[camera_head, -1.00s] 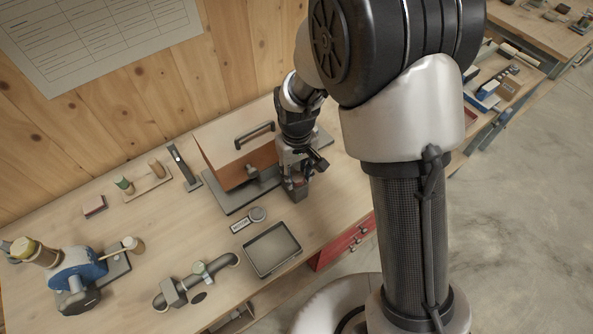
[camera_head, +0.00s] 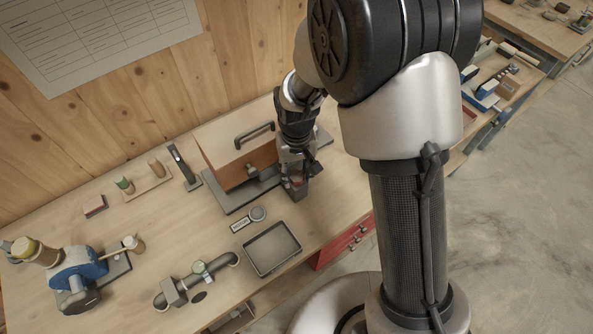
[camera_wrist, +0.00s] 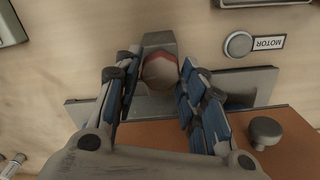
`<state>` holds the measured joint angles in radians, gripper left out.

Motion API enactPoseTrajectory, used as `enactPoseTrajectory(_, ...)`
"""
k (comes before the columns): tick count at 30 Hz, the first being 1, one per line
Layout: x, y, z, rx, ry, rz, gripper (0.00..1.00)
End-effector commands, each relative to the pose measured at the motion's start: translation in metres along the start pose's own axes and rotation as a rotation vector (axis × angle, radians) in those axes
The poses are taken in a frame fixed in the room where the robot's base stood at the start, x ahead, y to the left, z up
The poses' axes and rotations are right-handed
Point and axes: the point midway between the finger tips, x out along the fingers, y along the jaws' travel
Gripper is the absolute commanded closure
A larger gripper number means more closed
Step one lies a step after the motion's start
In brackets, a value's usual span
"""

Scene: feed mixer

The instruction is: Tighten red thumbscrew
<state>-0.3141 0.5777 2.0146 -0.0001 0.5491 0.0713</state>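The red thumbscrew (camera_wrist: 160,63) shows in the wrist view between my fingertips, with a rounded brownish end facing the camera and red along its edge. It is at a grey block (camera_wrist: 158,40) on a grey base plate. My gripper (camera_wrist: 160,75) has one finger on each side of it, very close. I cannot tell whether the pads touch it. In the head view my gripper (camera_head: 295,180) points down at the right front of the orange-brown box (camera_head: 235,160), and a small patch of red shows beside the fingers.
A grey knob (camera_wrist: 265,130) sticks out of the box near my right finger. A round button and a MOTOR label (camera_wrist: 268,43) lie in front. A dark tray (camera_head: 272,248), a pipe fitting (camera_head: 195,280) and a blue machine (camera_head: 78,270) stand on the bench.

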Motion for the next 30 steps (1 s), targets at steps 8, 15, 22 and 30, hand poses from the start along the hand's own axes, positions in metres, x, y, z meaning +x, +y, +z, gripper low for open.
enactPoseTrajectory(8, 0.000, 0.000, 0.000, -0.001, 0.000, 0.000, 0.45)
enactPoseTrajectory(15, 0.000, 0.000, 0.000, -0.001, 0.000, 0.000, 0.45)
enactPoseTrajectory(22, -0.024, 0.000, -0.001, -0.001, 0.005, 0.000, 0.45)
enactPoseTrajectory(30, -0.082, 0.000, -0.001, -0.001, 0.006, 0.000, 0.45)
